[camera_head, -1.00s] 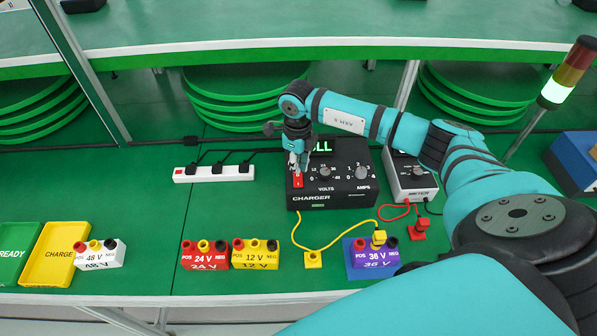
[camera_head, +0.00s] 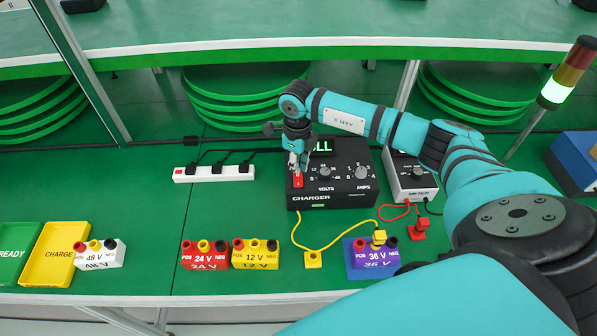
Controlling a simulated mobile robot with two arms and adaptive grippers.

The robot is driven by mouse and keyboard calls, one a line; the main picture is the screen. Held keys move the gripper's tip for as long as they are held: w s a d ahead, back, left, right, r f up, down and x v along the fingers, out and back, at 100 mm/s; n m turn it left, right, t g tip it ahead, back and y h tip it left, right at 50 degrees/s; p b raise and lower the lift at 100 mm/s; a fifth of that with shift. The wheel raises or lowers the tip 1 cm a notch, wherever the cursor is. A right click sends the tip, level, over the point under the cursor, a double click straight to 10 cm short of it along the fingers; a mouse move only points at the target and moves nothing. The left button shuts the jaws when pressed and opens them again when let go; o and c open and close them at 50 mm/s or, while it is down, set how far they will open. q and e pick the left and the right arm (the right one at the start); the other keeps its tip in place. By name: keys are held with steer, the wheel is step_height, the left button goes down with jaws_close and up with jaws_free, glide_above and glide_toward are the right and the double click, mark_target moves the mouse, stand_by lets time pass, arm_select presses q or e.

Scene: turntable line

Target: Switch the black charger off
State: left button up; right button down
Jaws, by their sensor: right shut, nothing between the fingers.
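The black charger (camera_head: 343,184) stands on the green bench, with VOLTS and AMPS knobs and a CHARGER label on its front. Its red rocker switch (camera_head: 298,181) is at the left of the face. My right gripper (camera_head: 297,169) is shut and empty, pointing down with its fingertips at or just above the switch. I cannot tell whether they touch. The gripper and wrist hide part of the charger's green display, which shows the letters LL. A small green light is lit low on the front. My left gripper is not in view.
A yellow lead runs from the charger to a yellow plug (camera_head: 313,260). A grey meter (camera_head: 411,181) stands right of the charger. A white power strip (camera_head: 214,173) is left. Red, yellow, purple and white battery blocks line the front, beside the CHARGE tray (camera_head: 52,277).

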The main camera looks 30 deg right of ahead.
mark_target(298, 175)
steer(key=shift+f+b, duration=0.95)
steer(key=shift+f, duration=0.25)
stand_by(0.4)
steer(key=shift+r, duration=0.1)
steer(key=shift+r+p, duration=2.2)
steer(key=shift+r, duration=1.3)
steer(key=shift+s+f, duration=0.1)
steer(key=shift+f, duration=0.05)
